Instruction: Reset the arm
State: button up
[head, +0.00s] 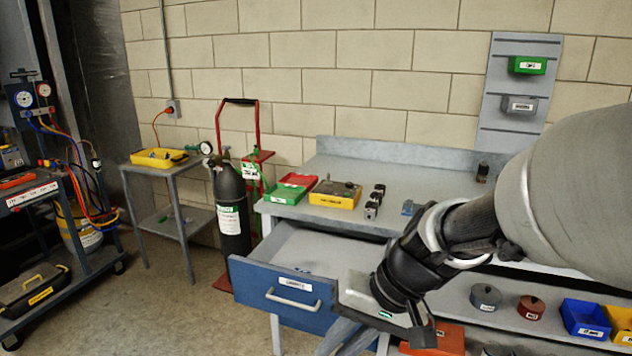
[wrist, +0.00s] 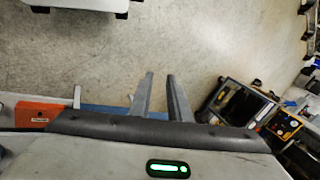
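My arm comes in from the right in the head view and reaches down in front of the open blue drawer (head: 283,295). My gripper (wrist: 161,74) shows two grey fingers in the wrist view, with a clear gap between their tips. Nothing is between them, only bare floor behind. In the head view the gripper body covers the right end of the drawer, and the fingertips are hard to make out near the bottom edge.
The workbench (head: 410,178) holds a yellow case (head: 335,194), red and green trays and small parts. A black cylinder (head: 231,212) stands left of it. A tool cart (head: 50,215) stands far left. Floor (head: 165,310) between is clear.

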jog(key=s+d+r+t+h, duration=0.4)
jog(key=s+d+r+h, duration=0.1)
jog(key=s+d+r, duration=0.4)
notch_tip(320, 180, up, 21)
jog(key=w+p, duration=0.1)
jog(key=p, duration=2)
jog(key=shift+w+d+f, duration=0.15)
jog(key=shift+w+d, duration=0.1)
jog(key=shift+d, duration=0.15)
